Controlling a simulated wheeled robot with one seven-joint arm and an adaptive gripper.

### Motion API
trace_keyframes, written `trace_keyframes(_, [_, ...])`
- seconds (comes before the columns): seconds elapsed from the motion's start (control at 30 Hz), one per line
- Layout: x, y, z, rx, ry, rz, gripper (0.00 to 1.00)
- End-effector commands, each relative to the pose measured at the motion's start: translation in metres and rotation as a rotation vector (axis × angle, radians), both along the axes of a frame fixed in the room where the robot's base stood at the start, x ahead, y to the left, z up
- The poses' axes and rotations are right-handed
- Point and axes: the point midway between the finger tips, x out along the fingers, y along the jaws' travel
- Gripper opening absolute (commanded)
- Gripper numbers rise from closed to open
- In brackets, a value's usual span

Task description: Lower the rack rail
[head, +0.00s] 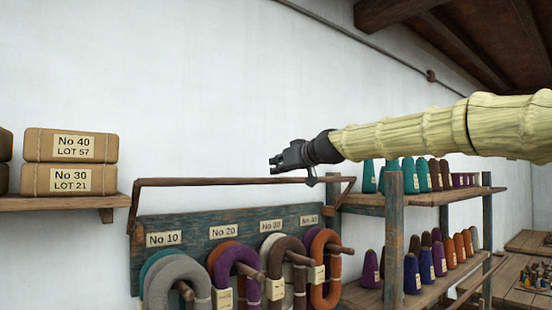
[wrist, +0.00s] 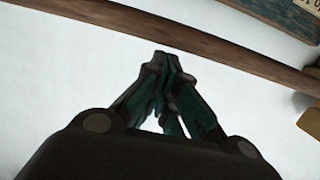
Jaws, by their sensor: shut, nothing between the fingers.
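The rack rail (head: 225,181) is a thin brown wooden bar, raised above the yarn rack board (head: 190,227) on arms at both ends. In the wrist view the rail (wrist: 190,48) crosses the top of the picture at a slant. My gripper (head: 272,164) is shut and empty, pointing left, just above the right part of the rail in the head view. Its closed fingertips (wrist: 160,56) lie close to the rail in the wrist view. I cannot tell whether they touch it.
Coloured yarn hanks (head: 178,282) hang on pegs below the rail. Left, a shelf (head: 60,202) bears wrapped parcels (head: 70,146). Right, a shelf unit (head: 394,235) holds several cones. The white wall (head: 180,80) above the rail is clear.

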Motion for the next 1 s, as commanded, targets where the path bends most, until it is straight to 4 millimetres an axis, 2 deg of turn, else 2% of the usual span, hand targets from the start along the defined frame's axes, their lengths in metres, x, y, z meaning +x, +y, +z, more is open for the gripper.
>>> trace_keyframes(1.0, [-0.010,-0.001,-0.014,0.035,-0.048,0.007,0.00])
